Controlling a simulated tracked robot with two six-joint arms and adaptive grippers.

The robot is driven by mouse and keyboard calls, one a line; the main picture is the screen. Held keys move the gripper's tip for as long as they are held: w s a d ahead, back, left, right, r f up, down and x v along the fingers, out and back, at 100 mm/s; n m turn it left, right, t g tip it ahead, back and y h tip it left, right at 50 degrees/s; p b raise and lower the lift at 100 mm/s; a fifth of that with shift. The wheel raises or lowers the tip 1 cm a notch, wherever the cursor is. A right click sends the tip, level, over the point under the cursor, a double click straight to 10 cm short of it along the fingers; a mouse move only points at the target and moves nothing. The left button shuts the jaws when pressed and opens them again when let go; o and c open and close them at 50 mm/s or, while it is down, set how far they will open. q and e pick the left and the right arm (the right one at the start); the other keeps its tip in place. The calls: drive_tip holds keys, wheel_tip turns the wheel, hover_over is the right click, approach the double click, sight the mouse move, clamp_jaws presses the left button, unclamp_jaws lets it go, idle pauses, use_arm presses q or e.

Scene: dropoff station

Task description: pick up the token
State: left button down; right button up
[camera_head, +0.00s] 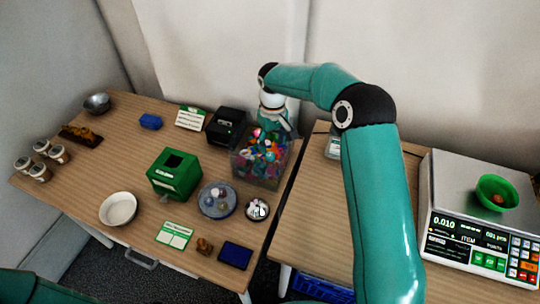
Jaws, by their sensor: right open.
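My right arm reaches over the tables from the lower right. My right gripper (268,135) points down at the clear bin (243,170), at the top of its heap of small colourful pieces (262,153). It is open; its fingers are small and partly merge with the heap, so I cannot tell whether they touch a piece. I cannot single out one token among the pieces. A small reddish piece (498,199) lies in the green bowl (485,192) on the scale (440,205). My left gripper is out of view; only a bit of my left arm shows at the lower left.
On the left table (110,160) stand a green box (160,185), a black device (222,127), a white bowl (107,213), a round plate (207,208) with small items, a small bowl (250,214), and several jars (38,172). A gap separates the right table (310,240).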

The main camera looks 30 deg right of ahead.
sight(270, 155)
drive_tip(key=f, duration=0.1)
drive_tip(key=f+p, duration=0.1)
drive_tip(key=f, duration=0.2)
drive_tip(key=shift+w+a+p, duration=0.1)
drive_tip(key=shift+a+p, duration=0.2)
drive_tip(key=shift+p, duration=0.05)
drive_tip(key=shift+f, duration=0.6)
drive_tip(key=c, duration=0.8)
